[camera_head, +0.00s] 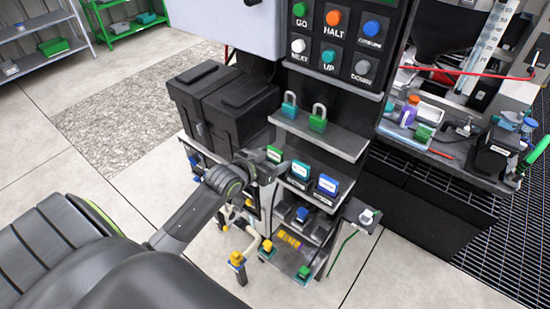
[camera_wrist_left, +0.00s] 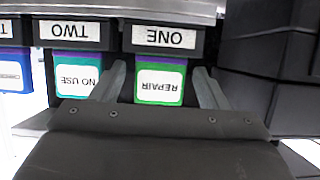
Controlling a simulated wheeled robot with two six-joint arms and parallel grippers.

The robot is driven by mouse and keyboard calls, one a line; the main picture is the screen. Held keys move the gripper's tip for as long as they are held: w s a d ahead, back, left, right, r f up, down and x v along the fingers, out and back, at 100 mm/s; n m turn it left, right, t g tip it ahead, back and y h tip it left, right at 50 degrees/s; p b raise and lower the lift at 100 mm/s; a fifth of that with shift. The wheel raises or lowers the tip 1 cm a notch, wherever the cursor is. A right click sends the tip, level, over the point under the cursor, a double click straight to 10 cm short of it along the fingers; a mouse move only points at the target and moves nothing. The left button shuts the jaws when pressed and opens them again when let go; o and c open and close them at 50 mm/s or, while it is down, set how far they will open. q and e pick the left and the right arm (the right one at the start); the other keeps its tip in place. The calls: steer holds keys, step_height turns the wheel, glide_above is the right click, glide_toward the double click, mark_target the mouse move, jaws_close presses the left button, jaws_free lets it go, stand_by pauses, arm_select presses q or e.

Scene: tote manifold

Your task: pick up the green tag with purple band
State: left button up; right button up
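The green tag with a purple band (camera_wrist_left: 160,80) sits in the slot labelled ONE in the left wrist view and reads REPAIR upside down. In the head view the green tag (camera_head: 274,154) is at the left end of a row of tags on the cabinet shelf. My left gripper (camera_wrist_left: 159,72) is open, with one finger on each side of the green tag. No clear contact shows. In the head view my left gripper (camera_head: 262,167) is at the tag row, its fingers partly hidden. My right gripper is not in view.
A teal NO USE tag (camera_wrist_left: 78,78) hangs in slot TWO, close beside one finger. A blue tag (camera_head: 327,185) is farther along the row. Black boxes (camera_head: 215,100) stand to the left. A shelf with two padlocks (camera_head: 318,118) juts out above the tags.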

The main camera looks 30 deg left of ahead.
arm_select(q)
steer(key=c, duration=0.9)
